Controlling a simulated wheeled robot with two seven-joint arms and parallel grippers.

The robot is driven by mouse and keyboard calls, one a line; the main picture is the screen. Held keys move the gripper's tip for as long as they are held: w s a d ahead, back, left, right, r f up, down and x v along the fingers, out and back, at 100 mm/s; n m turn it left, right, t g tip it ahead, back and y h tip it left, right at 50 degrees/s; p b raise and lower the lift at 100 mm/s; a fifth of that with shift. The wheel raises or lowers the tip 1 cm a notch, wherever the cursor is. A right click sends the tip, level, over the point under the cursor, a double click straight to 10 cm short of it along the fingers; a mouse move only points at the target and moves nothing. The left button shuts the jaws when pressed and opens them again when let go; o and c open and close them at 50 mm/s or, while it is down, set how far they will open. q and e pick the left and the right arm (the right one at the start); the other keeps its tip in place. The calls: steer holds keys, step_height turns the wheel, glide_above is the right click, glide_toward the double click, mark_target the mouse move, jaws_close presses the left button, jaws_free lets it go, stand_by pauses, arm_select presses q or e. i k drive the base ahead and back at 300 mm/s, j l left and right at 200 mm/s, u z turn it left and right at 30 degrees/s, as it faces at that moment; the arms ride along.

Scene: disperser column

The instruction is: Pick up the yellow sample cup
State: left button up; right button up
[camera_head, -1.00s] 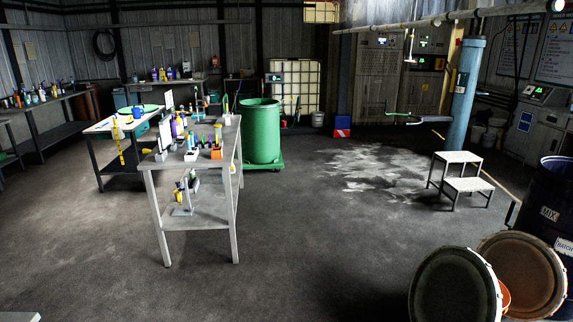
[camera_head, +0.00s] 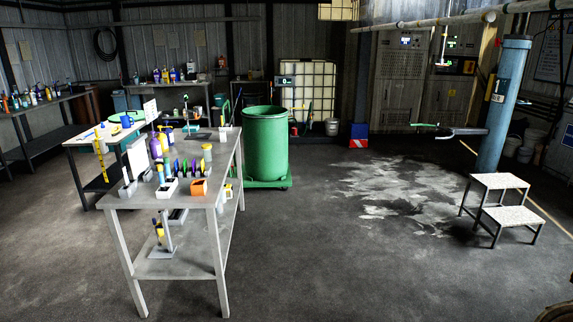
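A small yellow-topped item (camera_head: 207,148) stands on the grey metal bench, near its right edge. It may be the yellow sample cup, but it is too small to be sure. Another small yellow item (camera_head: 228,190) shows at the bench's right edge, its shape unclear. The grey bench (camera_head: 195,196) is ahead of me, left of centre. Neither of my grippers is in view.
An orange holder (camera_head: 198,187), a white holder (camera_head: 166,187) and a purple bottle (camera_head: 156,147) share the bench. A green drum (camera_head: 266,145) stands behind it. A white-topped step stool (camera_head: 499,180) is at right. The floor between is open.

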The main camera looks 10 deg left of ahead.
mark_target(160, 232)
steer(key=i, duration=1.7)
steer(key=i+u, duration=0.15)
steer(key=i, duration=0.25)
steer(key=i+l+u, duration=0.15)
steer(key=i, duration=0.3)
steer(key=i+l+u, duration=0.1)
steer(key=i, duration=0.3)
steer(key=i+l+u, duration=0.15)
steer(key=i, duration=0.25)
